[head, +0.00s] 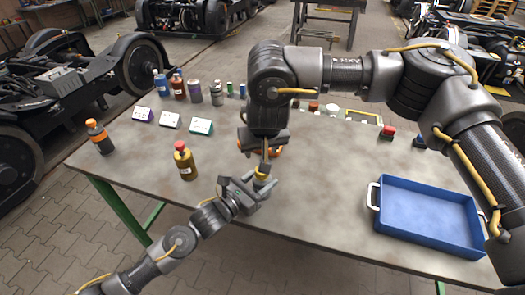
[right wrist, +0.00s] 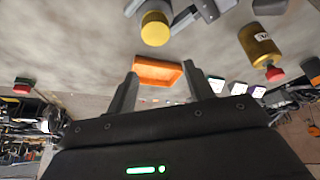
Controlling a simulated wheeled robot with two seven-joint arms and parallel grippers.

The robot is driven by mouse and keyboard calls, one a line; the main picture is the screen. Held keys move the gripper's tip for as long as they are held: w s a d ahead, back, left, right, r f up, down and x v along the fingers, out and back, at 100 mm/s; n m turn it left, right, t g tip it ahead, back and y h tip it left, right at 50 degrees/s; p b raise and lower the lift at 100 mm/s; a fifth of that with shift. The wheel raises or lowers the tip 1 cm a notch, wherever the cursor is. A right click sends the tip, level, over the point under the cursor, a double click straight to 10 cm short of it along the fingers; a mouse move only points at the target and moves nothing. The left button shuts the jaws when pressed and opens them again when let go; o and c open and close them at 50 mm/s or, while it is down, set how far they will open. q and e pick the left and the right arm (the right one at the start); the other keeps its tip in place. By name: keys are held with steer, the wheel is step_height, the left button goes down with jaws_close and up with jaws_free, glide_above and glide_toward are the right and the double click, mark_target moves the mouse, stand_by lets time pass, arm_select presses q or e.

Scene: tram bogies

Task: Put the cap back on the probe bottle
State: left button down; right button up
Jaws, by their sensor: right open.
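A yellow-topped cylinder, seemingly a bottle (head: 262,174), stands between the fingers of my left gripper (head: 256,187). In the right wrist view, its round yellow top (right wrist: 155,32) shows, with grey left fingers (right wrist: 186,16) at its sides. I cannot tell whether that top is a cap. My right gripper (head: 264,150) points down just above and behind it. In the right wrist view, my right gripper (right wrist: 157,88) is open with nothing between its fingertips. Another gold bottle with a red cap (head: 185,162) stands upright to the left; it also shows in the right wrist view (right wrist: 259,46).
An orange block (right wrist: 157,70) lies on the table by my right gripper. A blue tray (head: 430,213) is at the right. A dark orange-banded bottle (head: 99,137) stands at the left. Several bottles and labelled cards (head: 170,120) line the back. The front middle is clear.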

steer(key=n, duration=0.2)
steer(key=w+n, duration=0.1)
steer(key=n, duration=0.1)
steer(key=n+h, duration=0.1)
steer(key=shift+w+r+n+g, duration=0.15)
steer(key=shift+r+n+g, duration=0.25)
steer(key=n, duration=0.4)
steer(key=shift+w+d+r, duration=0.1)
steer(key=shift+d, duration=0.1)
steer(key=n+g, duration=0.1)
steer(key=n, duration=0.6)
steer(key=shift+r, duration=0.1)
steer(key=n, duration=0.4)
steer(key=shift+r+n+g, duration=0.1)
steer(key=shift+n+g, duration=0.2)
steer(key=shift+g, duration=0.1)
steer(key=n, duration=0.4)
steer(key=shift+n, duration=0.3)
steer(key=n, duration=0.2)
steer(key=n+g, duration=0.1)
steer(key=n, duration=0.4)
steer(key=shift+s, duration=0.3)
steer(key=n, duration=0.4)
steer(key=shift+s+g, duration=0.25)
steer(key=shift+g, duration=0.15)
steer(key=n, duration=0.6)
steer(key=shift+s+a+g, duration=0.15)
steer(key=shift+s+g, duration=0.15)
steer(key=shift+s, duration=0.05)
